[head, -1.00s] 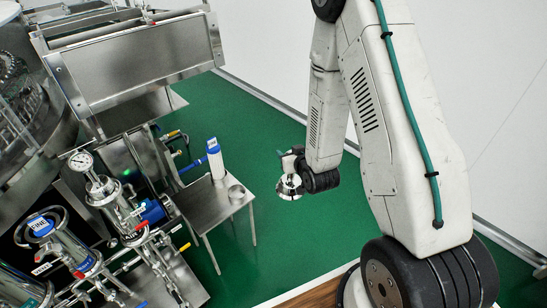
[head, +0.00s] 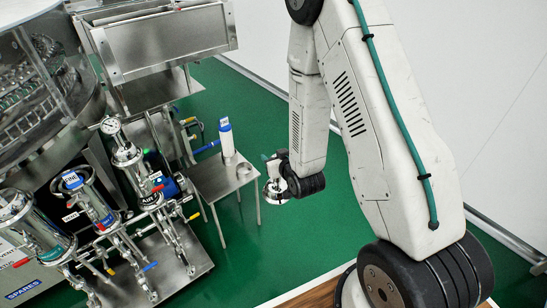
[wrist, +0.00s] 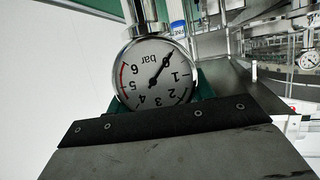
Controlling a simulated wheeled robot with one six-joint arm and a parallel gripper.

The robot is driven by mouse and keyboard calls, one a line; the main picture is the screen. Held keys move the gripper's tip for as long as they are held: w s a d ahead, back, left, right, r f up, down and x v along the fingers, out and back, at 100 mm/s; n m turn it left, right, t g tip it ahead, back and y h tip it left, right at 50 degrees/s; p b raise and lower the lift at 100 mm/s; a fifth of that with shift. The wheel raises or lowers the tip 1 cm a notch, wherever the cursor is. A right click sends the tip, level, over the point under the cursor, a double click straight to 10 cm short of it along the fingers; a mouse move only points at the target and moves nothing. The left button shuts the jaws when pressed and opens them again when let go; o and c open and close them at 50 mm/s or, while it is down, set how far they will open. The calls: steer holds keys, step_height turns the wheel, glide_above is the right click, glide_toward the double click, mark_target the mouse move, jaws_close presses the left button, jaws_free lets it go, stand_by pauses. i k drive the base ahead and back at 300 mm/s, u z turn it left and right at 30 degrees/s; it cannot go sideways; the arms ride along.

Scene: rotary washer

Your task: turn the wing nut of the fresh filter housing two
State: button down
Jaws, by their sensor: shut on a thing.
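My gripper (head: 277,174) is shut on a shiny steel domed piece (head: 274,193), which looks like a housing lid, held in the air right of the small steel table. In the wrist view, a white-faced bar gauge (wrist: 158,75) on a steel stem stands close above the dark gripper pads, upside down. Three steel filter housings stand at the left: the left one (head: 38,232), the middle one (head: 92,200) with a blue FINE label, and the right one (head: 128,160) with a gauge (head: 111,126) on top. I cannot make out which is housing two, nor its wing nut.
Pipes and valves (head: 130,255) run in front of the housings. A SPARES box (head: 22,285) is at the lower left. Green floor (head: 290,245) is free around the table.

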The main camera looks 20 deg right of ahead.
mark_target(77, 197)
steer(key=u, duration=1)
